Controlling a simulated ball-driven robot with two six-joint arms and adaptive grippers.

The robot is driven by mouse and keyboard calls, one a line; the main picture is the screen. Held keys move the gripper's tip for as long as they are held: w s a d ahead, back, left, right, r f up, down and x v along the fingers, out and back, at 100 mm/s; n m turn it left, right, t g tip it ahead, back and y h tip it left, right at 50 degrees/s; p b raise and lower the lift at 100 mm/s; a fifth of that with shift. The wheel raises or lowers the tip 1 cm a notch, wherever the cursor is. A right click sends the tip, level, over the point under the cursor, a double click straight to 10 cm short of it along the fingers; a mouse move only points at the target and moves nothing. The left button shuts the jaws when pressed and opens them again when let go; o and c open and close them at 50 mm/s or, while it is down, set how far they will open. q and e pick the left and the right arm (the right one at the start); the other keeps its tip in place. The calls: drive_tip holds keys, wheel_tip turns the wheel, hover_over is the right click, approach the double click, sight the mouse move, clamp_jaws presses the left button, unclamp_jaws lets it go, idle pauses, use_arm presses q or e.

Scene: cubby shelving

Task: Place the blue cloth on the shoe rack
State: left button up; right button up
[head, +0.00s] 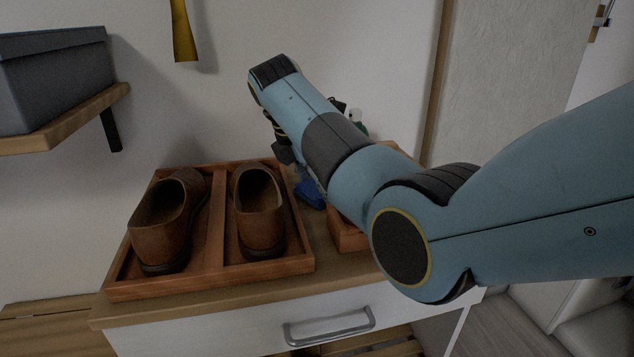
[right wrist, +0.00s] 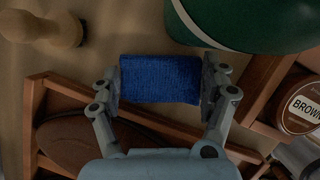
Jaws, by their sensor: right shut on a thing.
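The blue cloth (right wrist: 160,80) is a small folded block between the two fingers of my right gripper (right wrist: 163,88), which is shut on it. In the head view the cloth (head: 311,194) shows partly, just right of the shoe tray, with my right arm hiding much of the gripper. Slatted wood (head: 385,346) shows below the drawer and may be the shoe rack; most of it is hidden or out of frame. My left gripper is not in view.
A wooden tray (head: 215,232) with two brown shoes (head: 260,215) stands on the cabinet top. A wooden box (head: 346,236) is right of it. The right wrist view shows a green container (right wrist: 245,22), a wooden-handled item (right wrist: 45,30) and a round tin (right wrist: 300,105) close by.

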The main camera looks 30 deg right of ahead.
drive_tip(key=o, duration=1.1)
drive_tip(key=shift+f, duration=0.1)
drive_tip(key=shift+c, duration=0.2)
